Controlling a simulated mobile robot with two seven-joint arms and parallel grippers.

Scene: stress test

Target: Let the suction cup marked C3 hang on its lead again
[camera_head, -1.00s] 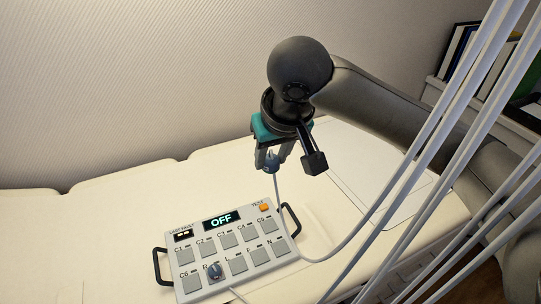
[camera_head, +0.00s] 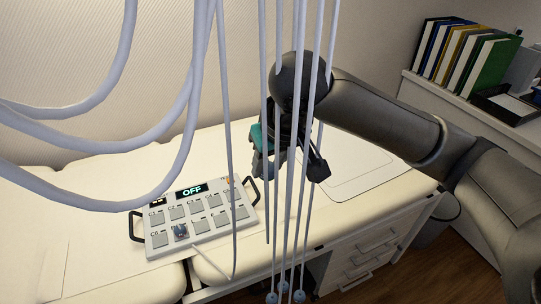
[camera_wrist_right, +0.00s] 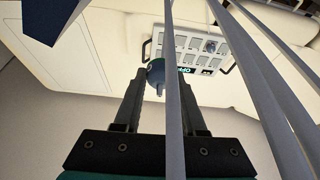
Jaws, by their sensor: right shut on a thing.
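The test box (camera_head: 212,229) with the OFF display lies on the padded couch; it also shows in the right wrist view (camera_wrist_right: 200,65). My right gripper (camera_head: 264,172) is beyond the box's right end, partly behind hanging leads. In the right wrist view my right gripper (camera_wrist_right: 172,78) is shut on a dark blue suction cup (camera_wrist_right: 155,71); its marking is not readable. Another cup (camera_head: 180,231) sits on a lower-row pad of the box, with a lead from it. Several cups (camera_head: 284,296) hang on leads at the bottom edge. My left gripper is out of view.
Grey leads (camera_head: 291,130) hang close in front of my right arm, and looped leads (camera_head: 90,140) cross the left. The couch (camera_head: 90,255) has bare room left of the box. Drawers (camera_head: 362,258) stand below right; a shelf with binders (camera_head: 455,55) is at the back right.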

